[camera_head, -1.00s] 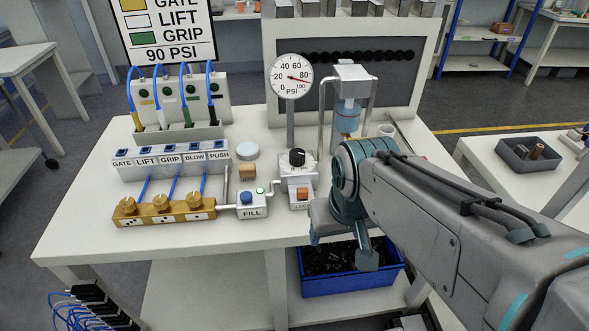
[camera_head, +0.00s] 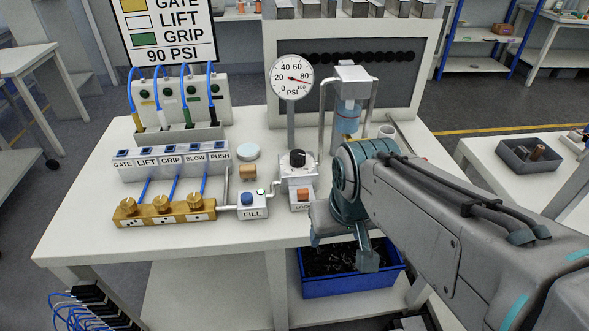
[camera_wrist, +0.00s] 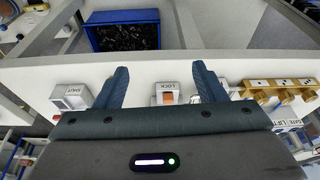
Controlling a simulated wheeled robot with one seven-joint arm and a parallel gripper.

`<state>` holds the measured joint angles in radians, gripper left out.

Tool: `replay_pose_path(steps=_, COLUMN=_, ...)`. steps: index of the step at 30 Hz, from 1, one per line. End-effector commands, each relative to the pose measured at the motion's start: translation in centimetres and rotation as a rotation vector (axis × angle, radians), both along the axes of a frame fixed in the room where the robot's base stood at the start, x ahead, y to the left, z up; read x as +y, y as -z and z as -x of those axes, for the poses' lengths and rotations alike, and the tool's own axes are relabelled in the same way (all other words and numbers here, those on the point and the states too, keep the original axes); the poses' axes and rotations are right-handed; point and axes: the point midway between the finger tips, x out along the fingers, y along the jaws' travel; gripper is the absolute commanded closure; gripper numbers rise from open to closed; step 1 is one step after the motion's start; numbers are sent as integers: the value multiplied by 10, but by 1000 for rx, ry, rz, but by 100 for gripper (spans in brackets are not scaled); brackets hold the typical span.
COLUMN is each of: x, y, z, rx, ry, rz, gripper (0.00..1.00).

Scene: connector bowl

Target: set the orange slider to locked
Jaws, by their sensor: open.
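The orange slider (camera_head: 302,194) sits on a small grey block (camera_head: 300,206) whose front label is partly legible as LOCK in the head view. In the wrist view the orange slider (camera_wrist: 168,98) shows beside the LOCK label, between my two fingers. My gripper (camera_wrist: 161,78) is open, with one finger on each side of the block in the picture and nothing held. I see no contact, and the distance to the block is hard to judge.
A FILL block with a blue button (camera_head: 248,199) stands left of the slider block. A black knob (camera_head: 297,157) is behind it. A brass manifold (camera_head: 165,210) lies further left. A blue bin (camera_head: 345,284) is below the table edge. A grey block (camera_wrist: 70,97) is left in the wrist view.

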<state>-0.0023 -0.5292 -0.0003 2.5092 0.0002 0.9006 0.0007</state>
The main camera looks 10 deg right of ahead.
Motion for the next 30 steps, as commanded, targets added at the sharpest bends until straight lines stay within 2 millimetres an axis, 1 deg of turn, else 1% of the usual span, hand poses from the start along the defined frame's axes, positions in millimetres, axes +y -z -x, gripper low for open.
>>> replay_pose_path(steps=5, x=0, y=0, z=0, rx=0, ry=0, rz=0, gripper=36)
replay_pose_path(steps=6, x=0, y=0, z=0, rx=0, ry=0, rz=0, gripper=42)
replay_pose_path(steps=7, x=0, y=0, z=0, rx=0, ry=0, rz=0, gripper=49)
replay_pose_path(steps=8, x=0, y=0, z=-1, rx=1, ry=0, rz=0, gripper=49)
replay_pose_path(steps=11, x=0, y=-4, z=-10, rx=10, ry=2, rz=-3, gripper=49)
replay_pose_path(steps=13, x=1, y=-9, z=-22, rx=26, ry=5, rz=-5, gripper=49)
replay_pose_path(steps=17, x=1, y=-21, z=-59, rx=65, ry=14, rz=-13, gripper=49)
replay_pose_path(steps=22, x=2, y=-28, z=-114, rx=123, ry=29, rz=-19, gripper=49)
replay_pose_path(steps=26, x=3, y=-28, z=-156, rx=165, ry=40, rz=-20, gripper=49)
replay_pose_path(steps=27, x=3, y=-26, z=-169, rx=178, ry=44, rz=-19, gripper=49)
replay_pose_path(steps=30, x=4, y=-20, z=-198, rx=209, ry=52, rz=-17, gripper=49)
